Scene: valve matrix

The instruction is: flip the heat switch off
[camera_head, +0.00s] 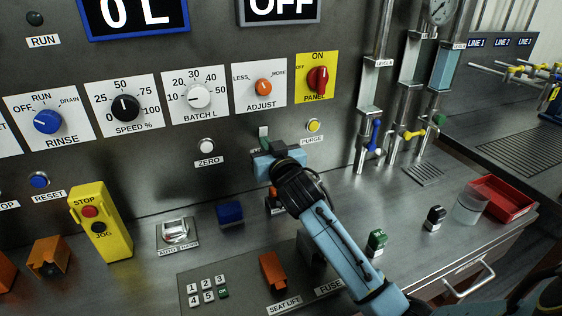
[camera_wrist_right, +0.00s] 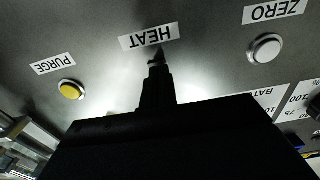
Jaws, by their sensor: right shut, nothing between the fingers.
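The HEAT label (camera_wrist_right: 148,37) shows upside down in the right wrist view, on the steel panel between the ZERO and PURGE buttons. My right gripper (camera_wrist_right: 157,68) is shut and empty, its narrow dark fingertips right at the label's edge, where the heat switch sits. The switch is mostly hidden by the fingers, so its position and any contact cannot be told. In the head view a small pale piece (camera_head: 264,131) shows above my right gripper (camera_head: 270,155), whose body covers most of this spot. My left gripper is not in view.
The white ZERO button (camera_head: 207,146) and yellow PURGE button (camera_head: 313,125) flank the spot. Above are the ADJUST knob (camera_head: 264,87) and red PANEL knob (camera_head: 318,80). Below, the counter holds a blue block (camera_head: 229,212) and an orange SEAT LIFT cover (camera_head: 273,270).

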